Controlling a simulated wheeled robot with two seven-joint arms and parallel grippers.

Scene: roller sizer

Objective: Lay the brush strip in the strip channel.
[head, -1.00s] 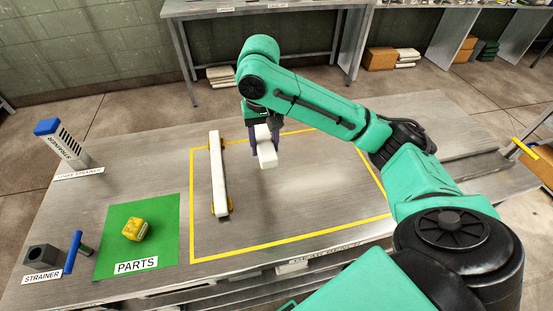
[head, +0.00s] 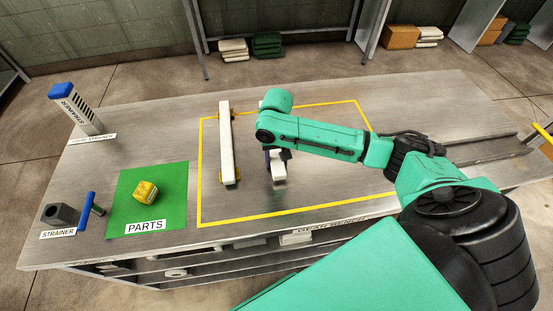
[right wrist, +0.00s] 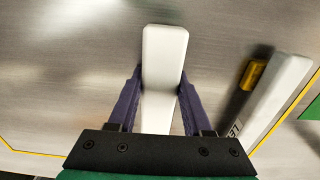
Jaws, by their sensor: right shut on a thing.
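My right gripper (head: 277,157) is shut on a long white bar (head: 279,173), which I take for the brush strip. In the right wrist view the purple fingers (right wrist: 160,75) hold the bar (right wrist: 164,55) from both sides. In the head view my arm hides the bar's middle. A second long white bar (head: 227,145) with yellow pieces at its ends lies to the left of the gripper, apart from it. It also shows in the right wrist view (right wrist: 278,92). I cannot tell whether this piece is the strip channel. My left gripper is out of view.
A yellow outline (head: 200,170) marks the metal bench. Left of it lies a green PARTS mat (head: 125,205) with a yellow block (head: 146,191). A blue-topped strainer (head: 82,112) and a dark square block (head: 60,214) stand farther left. The outline's right part looks clear.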

